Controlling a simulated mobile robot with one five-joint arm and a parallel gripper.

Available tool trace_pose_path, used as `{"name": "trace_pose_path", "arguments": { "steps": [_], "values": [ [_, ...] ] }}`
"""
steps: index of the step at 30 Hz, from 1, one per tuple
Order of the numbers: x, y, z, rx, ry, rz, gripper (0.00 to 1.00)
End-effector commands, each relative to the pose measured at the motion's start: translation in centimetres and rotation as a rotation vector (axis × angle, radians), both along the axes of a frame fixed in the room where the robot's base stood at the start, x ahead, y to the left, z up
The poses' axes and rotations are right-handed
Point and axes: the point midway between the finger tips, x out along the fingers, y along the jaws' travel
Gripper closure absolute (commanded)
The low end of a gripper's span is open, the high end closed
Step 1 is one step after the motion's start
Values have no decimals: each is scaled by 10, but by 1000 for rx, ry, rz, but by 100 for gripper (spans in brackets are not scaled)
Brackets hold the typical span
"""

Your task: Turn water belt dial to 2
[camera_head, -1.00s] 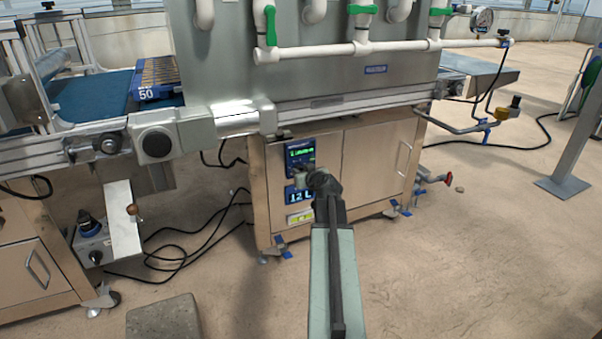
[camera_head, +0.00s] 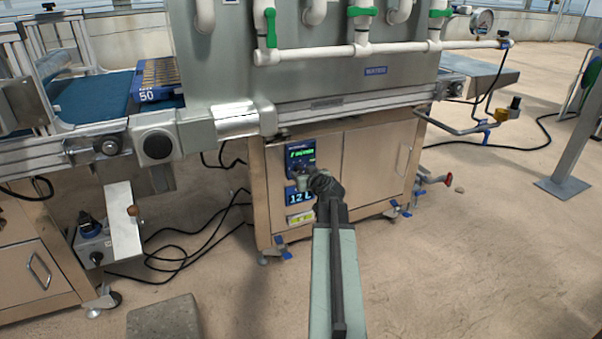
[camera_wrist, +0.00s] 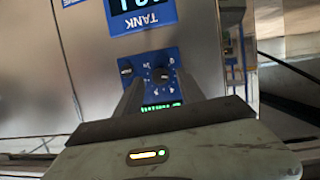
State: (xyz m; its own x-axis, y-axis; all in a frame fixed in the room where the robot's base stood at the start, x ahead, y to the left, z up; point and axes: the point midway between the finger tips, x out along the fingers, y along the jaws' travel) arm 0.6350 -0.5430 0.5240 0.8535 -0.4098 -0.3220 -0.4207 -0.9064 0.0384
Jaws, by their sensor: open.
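The dial (camera_wrist: 161,75) is a small dark knob on a blue control panel (camera_wrist: 128,66). In the head view, the panel's green display (camera_head: 301,152) shows on the cabinet front, and my arm and gripper cover the knob. My gripper (camera_wrist: 158,78) is open, with one finger on each side of the dial. I cannot tell whether the fingers touch it. The dial's setting is too small to read.
A separate blue tank display (camera_head: 298,196) sits just below, reading 12 L. The steel cabinet (camera_head: 374,165) stands under the machine with its conveyor (camera_head: 100,97). A grey block (camera_head: 164,319) and black cables (camera_head: 190,255) lie on the floor at the left.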

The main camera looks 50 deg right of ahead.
Motion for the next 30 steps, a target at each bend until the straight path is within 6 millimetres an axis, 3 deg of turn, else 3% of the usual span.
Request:
{"name": "trace_pose_path", "arguments": {
  "steps": [6,9,24,27,29,30],
  "values": [
    [-40,21,18,1,0,-1,54],
    [-51,26,21,0,0,-1,54],
    [-52,25,20,0,0,0,54],
    [-33,45,26,1,0,36,54],
    [-10,71,33,1,0,83,54],
    [8,95,39,1,0,124,54]
  ]
}}
